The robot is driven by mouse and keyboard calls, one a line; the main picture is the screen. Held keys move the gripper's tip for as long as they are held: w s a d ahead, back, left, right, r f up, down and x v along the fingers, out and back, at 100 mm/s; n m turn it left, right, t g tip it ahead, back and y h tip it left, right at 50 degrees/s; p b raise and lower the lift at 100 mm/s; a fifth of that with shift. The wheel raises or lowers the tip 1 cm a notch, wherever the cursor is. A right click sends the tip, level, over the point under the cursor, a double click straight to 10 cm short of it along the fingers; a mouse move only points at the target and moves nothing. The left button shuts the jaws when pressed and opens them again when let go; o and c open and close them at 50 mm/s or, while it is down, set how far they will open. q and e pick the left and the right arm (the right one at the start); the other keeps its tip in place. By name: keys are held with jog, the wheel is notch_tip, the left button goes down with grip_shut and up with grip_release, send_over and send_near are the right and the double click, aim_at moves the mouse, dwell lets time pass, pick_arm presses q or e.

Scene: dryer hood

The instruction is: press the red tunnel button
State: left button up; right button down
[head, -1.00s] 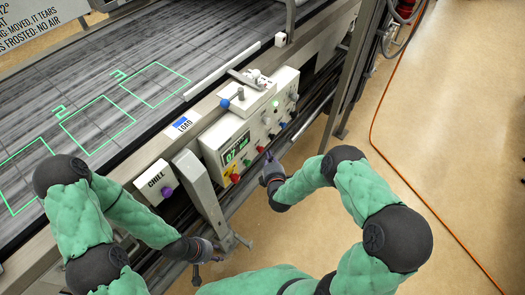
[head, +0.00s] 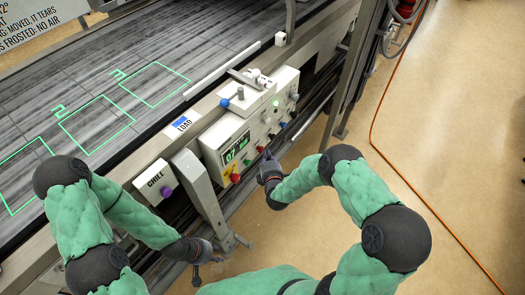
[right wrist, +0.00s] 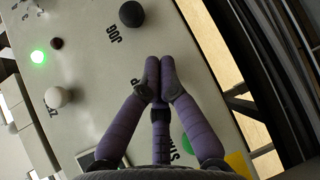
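The white control panel (head: 243,135) carries coloured buttons and knobs. A red button (head: 235,178) sits low on its front, on a yellow patch; a smaller dark red one (head: 260,149) sits further right. I cannot read which is the tunnel button. My right gripper (head: 266,157) is at the panel's front edge, close to the dark red button. In the right wrist view its fingers (right wrist: 160,75) are together over the panel, hiding what lies behind the tips; contact cannot be told. My left gripper (head: 207,268) hangs low, left of the panel, fingers apart and empty.
A CHILL box (head: 155,182) with a purple knob is left of the panel, beside a grey metal post (head: 200,190). The conveyor belt (head: 150,60) lies behind. A black knob (right wrist: 131,13) and a white knob (right wrist: 57,97) stand near the right fingers. An orange cable crosses the floor.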

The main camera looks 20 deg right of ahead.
jog(key=shift+w+a, duration=0.4)
jog(key=shift+w, duration=0.15)
dwell(0.8)
dwell(0.3)
jog(key=shift+s+d, duration=0.75)
jog(key=shift+s, duration=0.2)
jog(key=shift+s+d+p, duration=0.2)
jog(key=shift+s+d, duration=0.6)
jog(key=shift+s, duration=0.2)
jog(key=shift+s+d+p, duration=0.2)
jog(key=shift+s+d, duration=0.55)
jog(key=shift+s, duration=0.25)
